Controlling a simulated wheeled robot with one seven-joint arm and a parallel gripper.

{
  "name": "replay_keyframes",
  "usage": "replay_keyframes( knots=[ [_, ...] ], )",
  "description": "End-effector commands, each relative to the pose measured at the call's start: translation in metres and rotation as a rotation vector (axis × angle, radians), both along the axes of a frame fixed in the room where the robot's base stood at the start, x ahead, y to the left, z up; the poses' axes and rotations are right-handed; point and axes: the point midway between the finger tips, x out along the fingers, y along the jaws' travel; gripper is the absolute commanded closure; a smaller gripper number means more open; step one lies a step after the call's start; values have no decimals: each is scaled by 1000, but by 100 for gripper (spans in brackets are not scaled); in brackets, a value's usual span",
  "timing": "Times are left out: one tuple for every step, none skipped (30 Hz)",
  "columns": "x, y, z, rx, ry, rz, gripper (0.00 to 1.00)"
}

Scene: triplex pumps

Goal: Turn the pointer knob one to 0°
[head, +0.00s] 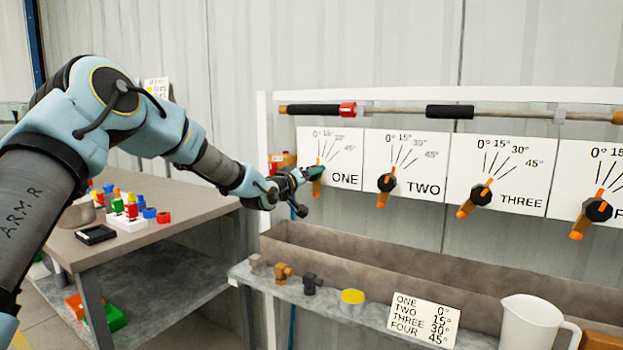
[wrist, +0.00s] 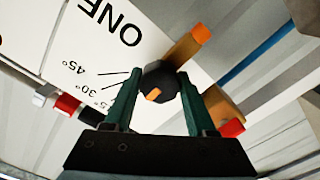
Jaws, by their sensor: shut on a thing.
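Knob one is a black knob with an orange tail, on the white panel marked ONE (head: 345,180). In the wrist view the black knob (wrist: 160,80) sits between the green fingertips of my gripper (wrist: 160,75), which is shut on it. Its orange tail (wrist: 190,45) sticks out to the upper right. In the head view my gripper (head: 314,173) covers the knob's body; the orange tail (head: 316,189) shows below, pointing nearly straight down. A thin orange strip above it runs toward the 0° mark. In the wrist view a finger hides the 0° mark, so the exact angle cannot be told.
Knobs two (head: 387,183), three (head: 481,195) and four (head: 598,210) stand to the right. A pipe with black sleeves (head: 450,112) runs above the panels. Below are a trough (head: 400,265), a card of angles (head: 424,320) and a white jug (head: 535,325). A table (head: 170,225) stands left.

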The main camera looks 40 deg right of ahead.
Motion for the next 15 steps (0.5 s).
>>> replay_keyframes(
  knots=[
    [0,0,-4,1,18,0,100],
    [0,0,-4,-1,27,-1,100],
    [0,0,-4,-4,37,-1,100],
    [-1,0,-4,-6,44,-1,100],
    [-1,0,-4,-8,50,-1,100],
    [-1,0,-3,-9,55,-1,100],
    [-1,0,-3,-9,60,-2,100],
    [-1,0,-3,-10,62,-2,100],
    [-1,0,-3,-11,66,-2,100],
    [-1,0,-3,-11,67,-2,100],
    [-1,0,-3,-12,69,-2,100],
    [-1,0,-3,-12,70,-2,100],
    [-1,0,-3,-12,71,-2,100],
    [-2,0,-3,-12,71,-2,100],
    [-2,0,-4,-12,71,-3,100]
  ],
)
